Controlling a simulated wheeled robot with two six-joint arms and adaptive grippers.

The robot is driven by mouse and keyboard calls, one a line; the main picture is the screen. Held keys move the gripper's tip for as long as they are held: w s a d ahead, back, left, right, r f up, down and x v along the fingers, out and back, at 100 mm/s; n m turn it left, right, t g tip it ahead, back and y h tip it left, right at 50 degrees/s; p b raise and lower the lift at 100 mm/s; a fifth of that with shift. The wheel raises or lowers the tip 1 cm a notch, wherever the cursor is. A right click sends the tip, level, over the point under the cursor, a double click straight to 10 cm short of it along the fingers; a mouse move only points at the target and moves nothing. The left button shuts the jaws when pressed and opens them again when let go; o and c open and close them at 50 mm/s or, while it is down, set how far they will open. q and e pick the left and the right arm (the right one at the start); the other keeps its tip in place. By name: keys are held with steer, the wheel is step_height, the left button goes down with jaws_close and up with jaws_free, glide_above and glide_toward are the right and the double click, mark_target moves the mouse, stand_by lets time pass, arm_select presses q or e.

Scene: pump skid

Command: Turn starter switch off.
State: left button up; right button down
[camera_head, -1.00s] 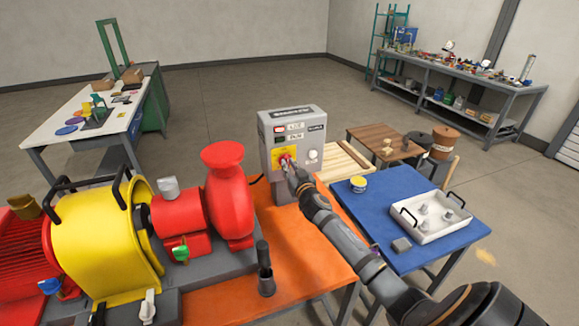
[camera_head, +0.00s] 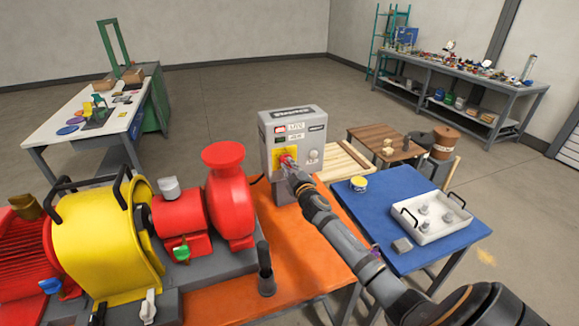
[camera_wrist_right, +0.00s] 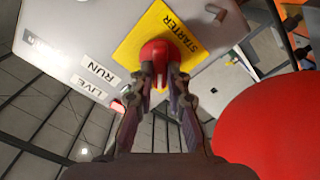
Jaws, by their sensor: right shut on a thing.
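The grey starter box (camera_head: 292,125) stands at the back of the orange bench, with a yellow plate (camera_head: 280,158) on its front. The red starter switch (camera_head: 286,160) sits on that plate. In the right wrist view the red knob (camera_wrist_right: 158,50) is on the yellow plate (camera_wrist_right: 135,55) marked STARTER. My right gripper (camera_head: 291,166) is at the switch; in the wrist view its two fingers (camera_wrist_right: 160,80) are closed on the knob from both sides. The fingers hide part of the knob. My left gripper is not in view.
The red and yellow pump set (camera_head: 105,240) fills the left of the orange bench (camera_head: 305,250). A blue table (camera_head: 385,205) with a white tray (camera_head: 435,230) stands to the right. Labels LIVE and RUN are on the box.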

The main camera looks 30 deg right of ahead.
steer(key=n, duration=0.5)
steer(key=shift+a+f+n+p, duration=0.1)
steer(key=shift+n+p, duration=0.2)
steer(key=shift+p, duration=0.1)
steer(key=shift+f+n+p, duration=0.15)
steer(key=shift+n+p, duration=0.2)
steer(key=shift+n, duration=1.45)
steer(key=c, duration=1.3)
jaws_free()
steer(key=v, duration=1.2)
